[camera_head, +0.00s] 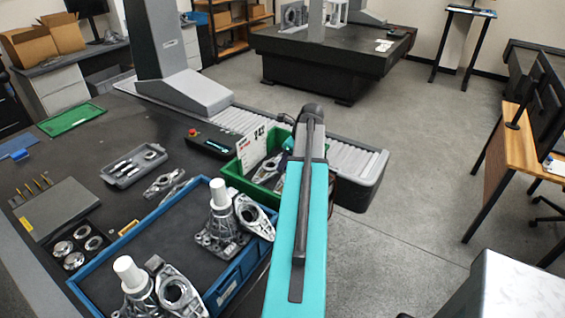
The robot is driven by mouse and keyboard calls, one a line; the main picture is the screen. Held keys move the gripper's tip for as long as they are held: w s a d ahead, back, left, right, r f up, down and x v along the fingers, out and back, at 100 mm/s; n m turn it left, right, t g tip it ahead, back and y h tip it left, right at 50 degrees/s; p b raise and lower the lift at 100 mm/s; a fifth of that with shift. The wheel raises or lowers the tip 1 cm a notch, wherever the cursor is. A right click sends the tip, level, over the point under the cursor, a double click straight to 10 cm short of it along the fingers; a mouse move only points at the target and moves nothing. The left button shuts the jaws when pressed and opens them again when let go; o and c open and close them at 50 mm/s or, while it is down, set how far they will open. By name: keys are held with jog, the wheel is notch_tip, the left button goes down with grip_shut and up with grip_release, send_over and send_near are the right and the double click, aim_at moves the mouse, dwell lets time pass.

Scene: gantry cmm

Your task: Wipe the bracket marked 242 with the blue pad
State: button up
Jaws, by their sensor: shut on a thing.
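A white card (252,148) with dark and red print stands in a green bin (231,177); its number looks like 242. A grey metal bracket (268,168) lies in that bin beside the card, and my arm partly covers the bin's right side. A flat blue piece (14,146) with a small blue block (20,154) lies at the table's far left; I cannot tell if either is the blue pad. My teal arm reaches up the middle to the bin's right edge. My gripper and anything in it are hidden behind the arm.
A blue tray (160,213) with metal castings and white-topped posts fills the near table. A grey tray (133,167) of parts, a green mat (71,119) and a control box (208,144) with a red button lie behind. A grey column (160,50) stands at the back.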

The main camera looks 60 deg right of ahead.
jog(key=shift+w+f, duration=0.1)
jog(key=shift+f, duration=0.1)
jog(key=shift+f+b, duration=1.75)
jog(key=shift+f, duration=0.1)
